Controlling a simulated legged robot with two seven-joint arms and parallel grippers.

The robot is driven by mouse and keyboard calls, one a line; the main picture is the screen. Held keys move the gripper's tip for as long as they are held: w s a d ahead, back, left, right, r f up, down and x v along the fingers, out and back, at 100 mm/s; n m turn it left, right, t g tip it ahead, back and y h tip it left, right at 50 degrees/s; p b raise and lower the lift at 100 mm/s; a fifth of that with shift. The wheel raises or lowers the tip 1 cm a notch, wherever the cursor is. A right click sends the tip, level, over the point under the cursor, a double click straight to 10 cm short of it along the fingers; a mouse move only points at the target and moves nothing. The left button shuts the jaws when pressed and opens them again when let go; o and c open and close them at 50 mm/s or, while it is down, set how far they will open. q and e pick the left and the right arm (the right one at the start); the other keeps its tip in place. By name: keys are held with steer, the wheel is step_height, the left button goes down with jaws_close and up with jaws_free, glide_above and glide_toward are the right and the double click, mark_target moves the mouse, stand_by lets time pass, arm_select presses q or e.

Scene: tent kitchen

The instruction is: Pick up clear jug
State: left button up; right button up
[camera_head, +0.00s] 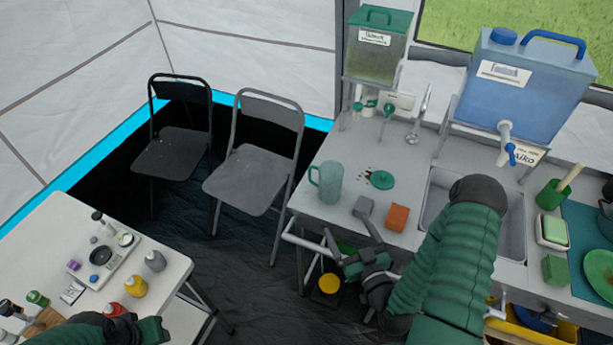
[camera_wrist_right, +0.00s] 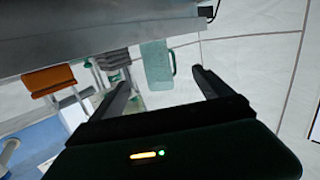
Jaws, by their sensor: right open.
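The clear jug (camera_head: 327,182), a pale greenish see-through pitcher with its handle on the left, stands upright on the grey counter (camera_head: 345,208) near its left front edge. My right gripper (camera_head: 352,241) is open and empty at the counter's front edge, below and right of the jug and apart from it. In the right wrist view the jug (camera_wrist_right: 157,66) shows beyond and between the spread fingers (camera_wrist_right: 162,82). My left gripper (camera_head: 148,330) is low at the left, by the white table; its fingers do not show clearly.
A green disc (camera_head: 380,180) lies behind. A sink (camera_head: 500,215) and blue water tank (camera_head: 525,85) are farther right. A white table (camera_head: 75,240) with bottles stands left.

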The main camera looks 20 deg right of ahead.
mark_target(327, 174)
steer(key=shift+m+t+h, duration=0.5)
steer(key=shift+t+h, duration=0.1)
steer(key=w+b, duration=0.3)
steer(key=w, duration=0.1)
steer(key=w+d+b, duration=0.1)
steer(key=w+b, duration=0.1)
steer(key=shift+w+r+b, duration=0.1)
steer(key=shift+r+b, duration=0.25)
steer(key=shift+r, duration=0.05)
steer(key=w+b, duration=0.1)
steer(key=b, duration=0.2)
steer(key=w+b, duration=0.1)
steer(key=b, duration=0.1)
steer(key=shift+d+f+b, duration=0.2)
steer(key=shift+d+b, duration=0.2)
steer(key=shift+w+r+p, duration=0.45)
steer(key=shift+w+r, duration=0.1)
steer(key=shift+r, duration=0.1)
steer(key=w, duration=0.2)
steer(key=w+d, duration=0.1)
steer(key=w, duration=0.1)
steer(key=w+f, duration=0.1)
steer(key=w, duration=0.2)
steer(key=shift+d, duration=0.2)
arm_select(q)
step_height(327, 174, down, 10)
steer(key=a, duration=0.1)
arm_select(e)
steer(key=shift+r, duration=0.1)
steer(key=c, duration=1.6)
